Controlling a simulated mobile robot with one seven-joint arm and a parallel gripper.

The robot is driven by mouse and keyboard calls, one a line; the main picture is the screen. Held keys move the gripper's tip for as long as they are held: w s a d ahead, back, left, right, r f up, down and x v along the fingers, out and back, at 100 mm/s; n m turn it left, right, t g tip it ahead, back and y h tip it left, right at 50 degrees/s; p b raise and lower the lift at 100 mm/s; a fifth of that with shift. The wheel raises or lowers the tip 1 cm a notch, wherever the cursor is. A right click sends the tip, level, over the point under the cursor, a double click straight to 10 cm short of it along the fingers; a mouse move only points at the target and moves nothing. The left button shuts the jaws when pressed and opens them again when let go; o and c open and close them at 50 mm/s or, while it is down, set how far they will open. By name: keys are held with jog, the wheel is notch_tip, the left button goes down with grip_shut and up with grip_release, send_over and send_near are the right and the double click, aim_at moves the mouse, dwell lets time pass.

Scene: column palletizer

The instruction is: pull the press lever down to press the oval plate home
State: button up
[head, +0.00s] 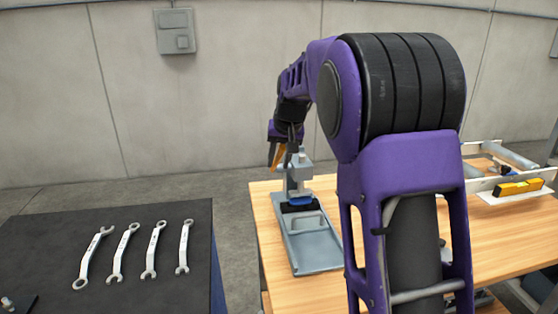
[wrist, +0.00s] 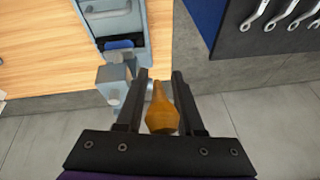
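The grey press (head: 299,172) stands at the near left part of the wooden table, and its body shows in the wrist view (wrist: 113,82). A blue piece, seemingly the oval plate (head: 301,201), sits low at the press; it also shows in the wrist view (wrist: 119,44). An orange tapered handle (wrist: 162,112), apparently the press lever's grip, lies between the fingers of my gripper (wrist: 162,76). The fingers stand apart on both sides of it, with narrow gaps visible. In the head view the orange handle (head: 279,155) shows below my wrist, and the fingertips are hard to make out.
A grey tray (head: 316,256) extends in front of the press on the wooden table (head: 300,291). A dark table (head: 40,245) with several wrenches stands at left, across a floor gap. A white-edged frame with a yellow level (head: 518,187) lies at right. My arm hides the table's middle.

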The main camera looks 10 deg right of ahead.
grip_shut()
dwell(1.1)
